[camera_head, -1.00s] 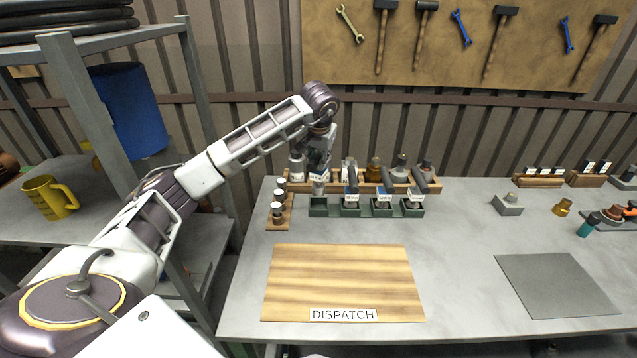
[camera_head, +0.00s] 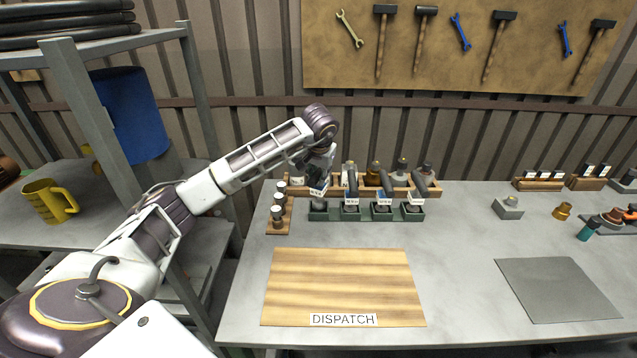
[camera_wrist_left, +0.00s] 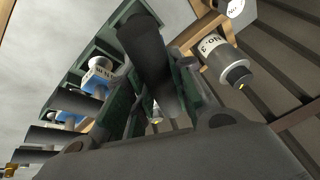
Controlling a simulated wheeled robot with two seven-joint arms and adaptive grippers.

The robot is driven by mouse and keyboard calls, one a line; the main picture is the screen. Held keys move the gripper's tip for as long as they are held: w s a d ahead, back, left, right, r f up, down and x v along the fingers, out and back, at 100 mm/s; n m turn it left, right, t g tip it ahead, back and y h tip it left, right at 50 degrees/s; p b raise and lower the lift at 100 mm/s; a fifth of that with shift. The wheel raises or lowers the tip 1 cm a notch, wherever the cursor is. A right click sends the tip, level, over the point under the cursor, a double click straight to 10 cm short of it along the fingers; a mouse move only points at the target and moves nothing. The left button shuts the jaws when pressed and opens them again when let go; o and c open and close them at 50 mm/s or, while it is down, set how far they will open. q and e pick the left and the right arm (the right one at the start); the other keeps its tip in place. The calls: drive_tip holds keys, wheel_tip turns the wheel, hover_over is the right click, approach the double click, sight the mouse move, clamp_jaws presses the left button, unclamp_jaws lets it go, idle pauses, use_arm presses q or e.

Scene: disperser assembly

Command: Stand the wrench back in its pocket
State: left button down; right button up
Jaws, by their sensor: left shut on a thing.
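My left gripper (camera_head: 320,172) is at the leftmost pocket of the green holder (camera_head: 331,215) on the bench. It is shut on the wrench (camera_head: 318,190), a dark-handled tool with a white label. The wrench's dark handle (camera_wrist_left: 148,50) shows between the fingers in the left wrist view. Its lower end is at the leftmost pocket; I cannot tell whether it rests on the bottom. Similar dark-handled tools stand tilted in the other pockets, one of them in the second pocket (camera_head: 351,190). My right gripper is out of view.
A wooden rack (camera_head: 398,190) with bottles stands right behind the holder. A small wooden strip (camera_head: 279,228) with capped jars is close on the left. A wooden DISPATCH board (camera_head: 343,285) lies in front, clear.

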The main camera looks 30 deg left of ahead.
sight(318, 186)
use_arm(q)
drive_tip(key=shift+f, duration=1.55)
drive_tip(key=c, duration=1.2)
unclamp_jaws()
drive_tip(key=shift+f, duration=0.1)
drive_tip(key=shift+c, duration=0.2)
